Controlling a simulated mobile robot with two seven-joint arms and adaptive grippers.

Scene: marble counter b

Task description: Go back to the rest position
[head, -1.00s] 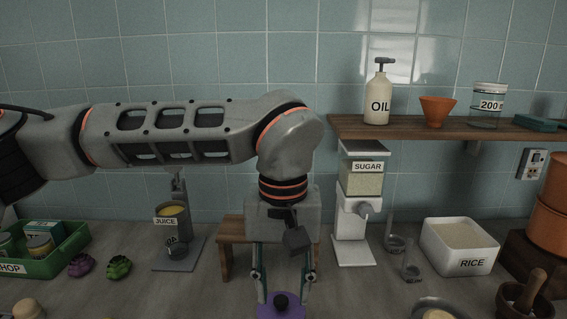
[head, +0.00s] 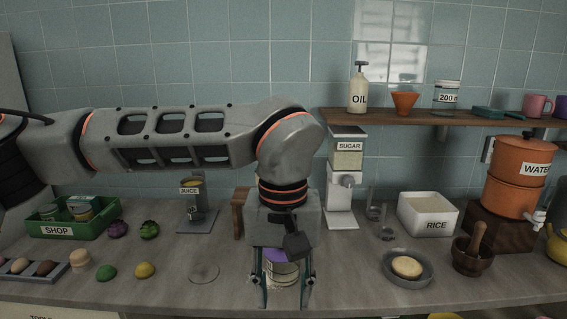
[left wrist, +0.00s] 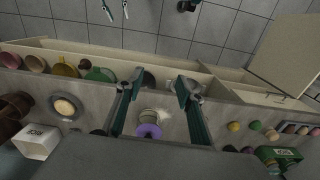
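My left gripper (head: 284,287) hangs fingers-down over the front part of the counter in the head view. Its two fingers are spread wide and empty. A pale jar with a purple lid (head: 281,275) shows between and behind the fingers, partly hidden by the gripper. In the left wrist view the open fingers (left wrist: 157,95) frame the purple-lidded jar (left wrist: 150,130), which looks apart from both. My right gripper (left wrist: 116,10) shows only as two small, separate dark fingers at the top edge of the left wrist view, over the floor. It is outside the head view.
A small wooden stand (head: 239,214) is behind my left gripper. The juice dispenser (head: 197,218) and green SHOP crate (head: 75,229) are left; the sugar dispenser (head: 342,190), rice bin (head: 428,214), bowl (head: 407,268) and mortar (head: 472,258) are right. A wooden shelf (head: 420,118) holds bottles and cups.

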